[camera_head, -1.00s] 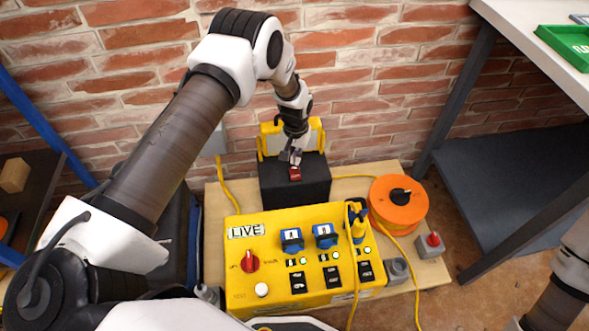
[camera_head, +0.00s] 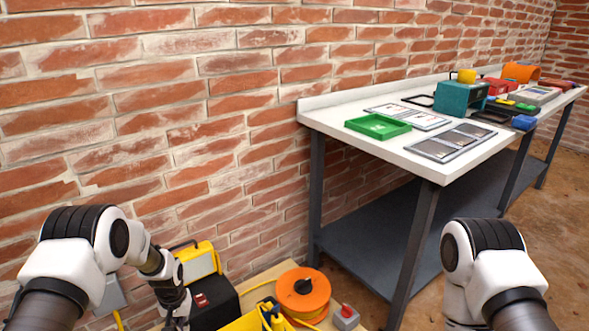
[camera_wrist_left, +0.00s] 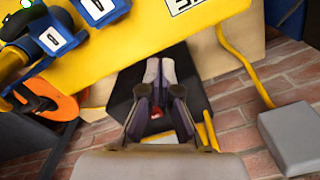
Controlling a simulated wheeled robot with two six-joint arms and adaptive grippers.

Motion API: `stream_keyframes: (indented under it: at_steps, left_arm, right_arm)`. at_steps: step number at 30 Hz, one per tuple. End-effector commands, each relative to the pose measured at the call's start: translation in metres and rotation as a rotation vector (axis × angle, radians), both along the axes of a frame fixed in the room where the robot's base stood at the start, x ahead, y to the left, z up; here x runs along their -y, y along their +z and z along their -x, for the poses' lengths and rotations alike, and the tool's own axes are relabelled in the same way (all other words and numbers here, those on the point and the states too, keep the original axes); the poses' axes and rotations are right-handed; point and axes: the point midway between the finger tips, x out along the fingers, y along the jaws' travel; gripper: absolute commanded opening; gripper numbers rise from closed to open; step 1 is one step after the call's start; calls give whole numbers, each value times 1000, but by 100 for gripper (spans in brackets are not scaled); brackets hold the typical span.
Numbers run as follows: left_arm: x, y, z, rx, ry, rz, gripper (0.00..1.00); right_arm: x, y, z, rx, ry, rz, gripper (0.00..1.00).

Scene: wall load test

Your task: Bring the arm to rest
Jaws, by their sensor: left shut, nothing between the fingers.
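My left arm (camera_head: 85,262) comes in at the lower left of the head view, bent down over the low bench. My left gripper (camera_wrist_left: 160,72) shows in the wrist view with its fingers together and nothing between them. It hangs in front of a black box (camera_wrist_left: 122,95) with a small red switch (camera_wrist_left: 156,113); I cannot tell whether it touches. The box also shows in the head view (camera_head: 222,309), with the red switch (camera_head: 201,300) on it. My right arm (camera_head: 490,262) is at the lower right of the head view; its gripper is outside the picture.
A yellow panel (camera_wrist_left: 150,28) with blue connectors (camera_wrist_left: 97,8) is close to the left gripper. An orange cable reel (camera_head: 303,290) and a grey box with a red button (camera_head: 345,317) sit on the wooden board. A white-topped workbench (camera_head: 390,152) stands right; brick wall behind.

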Motion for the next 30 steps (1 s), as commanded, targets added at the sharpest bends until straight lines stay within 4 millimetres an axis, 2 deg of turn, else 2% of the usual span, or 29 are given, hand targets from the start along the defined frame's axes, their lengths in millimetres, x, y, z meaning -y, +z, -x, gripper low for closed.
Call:
stream_keyframes:
  at_steps: [1,5,11,14,19,24,27,30]
  left_arm:
    - [4,-9,8,-20,-7,-2,0]
    - [9,-21,39,-86,-13,4,0]
    - [19,-43,98,-179,-23,13,0]
    - [25,-55,136,-216,-30,18,0]
    - [35,-69,214,-261,-43,26,0]
    - [45,-64,307,-267,-57,31,0]
    - [48,-50,350,-237,-65,28,0]
    - [49,-34,375,-177,-71,23,0]
  right_arm:
    - [0,0,1,-2,0,0,71]
    - [0,0,-1,2,0,0,71]
    - [0,0,0,1,0,0,71]
    - [0,0,0,0,0,0,71]
    - [0,0,0,0,0,0,71]
    - [0,0,0,0,0,0,71]
    - [0,0,0,0,0,0,71]
    - [0,0,0,0,0,0,71]
